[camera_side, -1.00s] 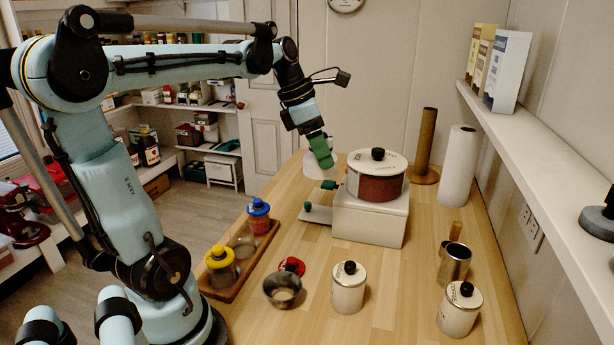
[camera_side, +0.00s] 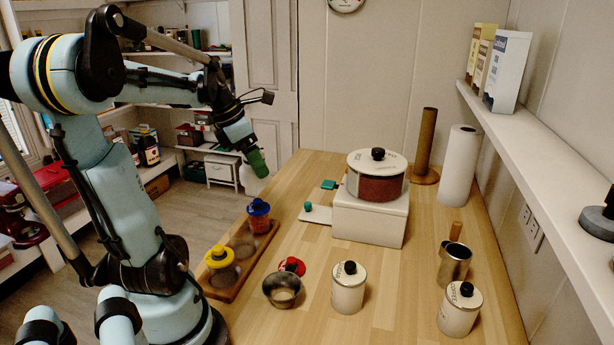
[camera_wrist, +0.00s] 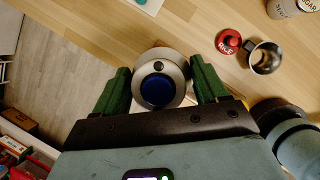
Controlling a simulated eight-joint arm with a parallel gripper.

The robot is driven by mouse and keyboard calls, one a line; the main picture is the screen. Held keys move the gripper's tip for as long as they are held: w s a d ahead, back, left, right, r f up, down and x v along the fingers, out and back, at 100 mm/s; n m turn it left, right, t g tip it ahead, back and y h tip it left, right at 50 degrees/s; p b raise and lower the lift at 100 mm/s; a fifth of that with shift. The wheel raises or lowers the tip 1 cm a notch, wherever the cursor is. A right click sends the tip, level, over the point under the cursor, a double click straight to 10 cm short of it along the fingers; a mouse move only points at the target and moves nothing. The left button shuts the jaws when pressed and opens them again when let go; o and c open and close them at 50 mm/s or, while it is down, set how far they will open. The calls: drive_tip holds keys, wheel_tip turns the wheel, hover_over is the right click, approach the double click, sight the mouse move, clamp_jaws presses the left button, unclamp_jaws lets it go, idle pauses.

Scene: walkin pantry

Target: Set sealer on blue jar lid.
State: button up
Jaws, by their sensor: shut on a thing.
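The blue jar lid (camera_side: 258,207) sits on a clear jar with reddish contents (camera_side: 257,224), at the far end of a wooden rack on the table's left side. My gripper (camera_side: 259,166) is behind and above that jar in the side view, near the table's left edge. It is shut on a pale round thing, the sealer (camera_side: 249,182), which hangs below the green fingers.
The rack (camera_side: 226,291) also holds a yellow-lidded jar (camera_side: 220,258). A metal cup (camera_side: 282,290), a red lid (camera_side: 292,266) and a white canister (camera_side: 348,288) stand in front. A pot (camera_side: 376,180) sits on a white block (camera_side: 370,218) to the right.

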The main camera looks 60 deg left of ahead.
sight(257, 200)
drive_tip(key=shift+f, duration=3.25)
drive_tip(key=shift+f, duration=0.85)
drive_tip(key=o, duration=1.2)
drive_tip(key=shift+o, duration=0.2)
drive_tip(key=shift+r, duration=3.5)
